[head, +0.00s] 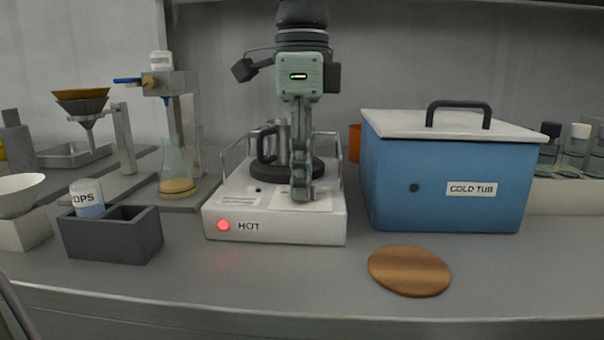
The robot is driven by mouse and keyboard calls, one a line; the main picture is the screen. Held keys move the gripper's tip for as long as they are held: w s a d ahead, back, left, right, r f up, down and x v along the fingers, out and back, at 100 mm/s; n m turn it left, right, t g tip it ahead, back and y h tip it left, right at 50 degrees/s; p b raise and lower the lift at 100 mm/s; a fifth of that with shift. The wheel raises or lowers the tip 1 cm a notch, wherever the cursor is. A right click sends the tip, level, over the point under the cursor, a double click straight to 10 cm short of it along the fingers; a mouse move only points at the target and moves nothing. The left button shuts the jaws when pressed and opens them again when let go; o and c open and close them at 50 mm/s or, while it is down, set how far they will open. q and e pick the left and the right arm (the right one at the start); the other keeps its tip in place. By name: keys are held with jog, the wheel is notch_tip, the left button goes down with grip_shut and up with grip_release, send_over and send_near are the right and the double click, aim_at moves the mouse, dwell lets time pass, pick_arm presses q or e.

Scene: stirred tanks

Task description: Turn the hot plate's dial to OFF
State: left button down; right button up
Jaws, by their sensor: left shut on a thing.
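The hot plate (285,234) is a white box with a lit red lamp (223,225) beside the word HOT on its front. A metal jug (283,145) with a dark handle stands on its round dark heating disc (262,174). My left gripper (301,194) points straight down over the front right of the top, in front of the jug. It is shut at the dial's place on a pale panel (321,203). The fingers hide the dial, so its setting cannot be read. My right gripper is not in view.
A blue COLD TUB (393,205) with a white lid stands close on the right. A round wooden mat (409,271) lies bare in front. A grey holder (112,242) and a flask (176,181) stand left. The front counter middle is clear.

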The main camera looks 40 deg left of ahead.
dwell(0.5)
pick_arm(q)
jog(key=c, duration=1.3)
grip_release()
jog(key=shift+o, duration=0.2)
notch_tip(320, 180, up, 12)
